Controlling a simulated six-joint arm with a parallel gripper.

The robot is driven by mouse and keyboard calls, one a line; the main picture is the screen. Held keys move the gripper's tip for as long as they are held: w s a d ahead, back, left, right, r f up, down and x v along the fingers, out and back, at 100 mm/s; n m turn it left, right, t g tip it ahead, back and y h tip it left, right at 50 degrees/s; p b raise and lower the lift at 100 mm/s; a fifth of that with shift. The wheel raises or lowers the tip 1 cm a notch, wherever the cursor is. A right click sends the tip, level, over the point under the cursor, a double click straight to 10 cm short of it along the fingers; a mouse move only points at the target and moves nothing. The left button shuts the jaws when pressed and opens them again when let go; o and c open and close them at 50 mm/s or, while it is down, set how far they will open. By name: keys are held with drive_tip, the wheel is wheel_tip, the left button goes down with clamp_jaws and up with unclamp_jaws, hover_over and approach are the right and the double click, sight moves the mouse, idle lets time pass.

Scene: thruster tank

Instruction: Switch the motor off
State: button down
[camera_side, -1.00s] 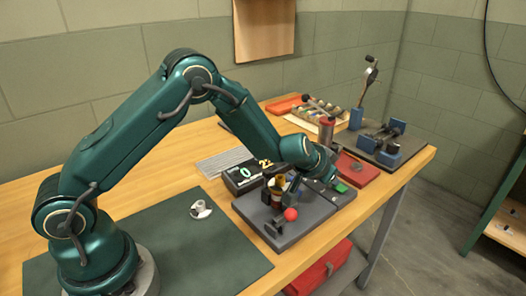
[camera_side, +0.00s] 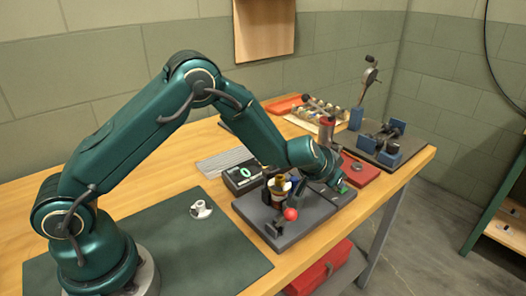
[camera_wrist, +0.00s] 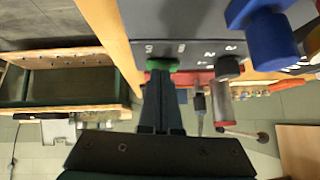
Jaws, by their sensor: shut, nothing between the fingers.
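A dark grey board (camera_side: 293,228) on the bench carries the motor rig. A green button (camera_side: 342,187) sits near its right end, and it also shows in the wrist view (camera_wrist: 162,64). My gripper (camera_wrist: 161,74) is shut and empty, with its fingertips right at the green button; whether they touch it I cannot tell. A dark knob (camera_wrist: 228,67) stands on the board to the right of the button in the wrist view. A dark display box (camera_side: 242,177) shows a green 0. A brass-coloured part (camera_side: 279,181) and a red ball (camera_side: 291,214) are also on the board.
A red tray (camera_side: 360,173) and a board with blue blocks (camera_side: 376,154) lie beyond my gripper. A small white part (camera_side: 201,209) lies on the dark mat (camera_side: 215,250). A blue post (camera_wrist: 268,35) rises near the fingers in the wrist view.

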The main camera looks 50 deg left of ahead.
drive_tip(key=shift+r, duration=0.1)
drive_tip(key=shift+d+r, duration=0.2)
drive_tip(key=shift+r, duration=1.2)
drive_tip(key=v, duration=1)
drive_tip(key=shift+r, duration=0.5)
drive_tip(key=shift+a+r, duration=0.15)
drive_tip(key=shift+a, duration=0.45)
